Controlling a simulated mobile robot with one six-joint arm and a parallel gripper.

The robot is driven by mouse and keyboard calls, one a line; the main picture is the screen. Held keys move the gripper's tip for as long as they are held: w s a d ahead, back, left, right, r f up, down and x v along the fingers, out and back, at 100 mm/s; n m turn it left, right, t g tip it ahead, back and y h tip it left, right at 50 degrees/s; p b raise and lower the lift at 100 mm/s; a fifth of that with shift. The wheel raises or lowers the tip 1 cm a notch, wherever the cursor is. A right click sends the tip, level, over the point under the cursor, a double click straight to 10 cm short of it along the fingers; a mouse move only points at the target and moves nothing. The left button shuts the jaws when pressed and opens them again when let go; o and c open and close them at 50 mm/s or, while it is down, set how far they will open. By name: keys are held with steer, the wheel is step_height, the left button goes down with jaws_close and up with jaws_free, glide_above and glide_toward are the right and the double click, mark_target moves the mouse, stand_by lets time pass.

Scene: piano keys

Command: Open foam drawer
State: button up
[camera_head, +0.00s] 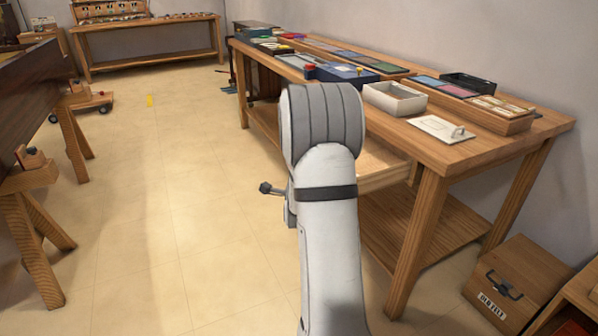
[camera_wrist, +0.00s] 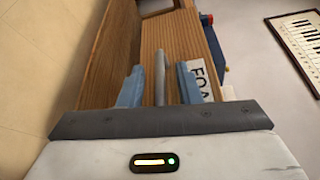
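In the wrist view, my gripper (camera_wrist: 160,85) has its two blue fingers apart, one on each side of a grey bar-shaped handle (camera_wrist: 160,66). Gaps show between the bar and both fingers, so it is not clamped. A white label reading "FOA" (camera_wrist: 197,74) sits beside the right finger, on the wooden drawer front, partly covered by that finger. In the head view, a pale wooden drawer (camera_head: 384,179) shows under the workbench top, just right of my arm. My arm hides its front, and my gripper is hidden there too.
The wooden workbench (camera_head: 480,150) carries trays, a white box (camera_head: 394,98) and a flat white panel with a handle (camera_head: 441,129). A wooden box labelled "FELT" (camera_head: 517,283) stands on the floor at lower right. Open floor (camera_head: 190,220) lies left of my arm.

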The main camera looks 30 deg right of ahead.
steer(key=p+v, duration=0.1)
steer(key=v, duration=0.6)
steer(key=shift+s+a, duration=0.2)
steer(key=shift+s, duration=0.15)
steer(key=s+a+r+n+g+y+p, duration=0.3)
steer(key=a+r+n+p, duration=0.4)
steer(key=a+r+p, duration=0.15)
steer(key=s+a+r+n+g+y+p, duration=0.2)
steer(key=a+r+n+y+p, duration=0.1)
steer(key=a+r+n+p, duration=0.5)
steer(key=s+a+r+n+g+y+p, duration=0.1)
steer(key=s+a+r+n+g+p, duration=0.2)
steer(key=s+r, duration=0.4)
steer(key=s+a+r+n+g+y+p, duration=0.1)
steer(key=s+a+r+n+g+p, duration=0.3)
steer(key=s+r+n+p, duration=0.4)
steer(key=s+a, duration=0.1)
steer(key=s, duration=0.3)
steer(key=shift+s+a+r, duration=0.25)
steer(key=shift+r, duration=0.05)
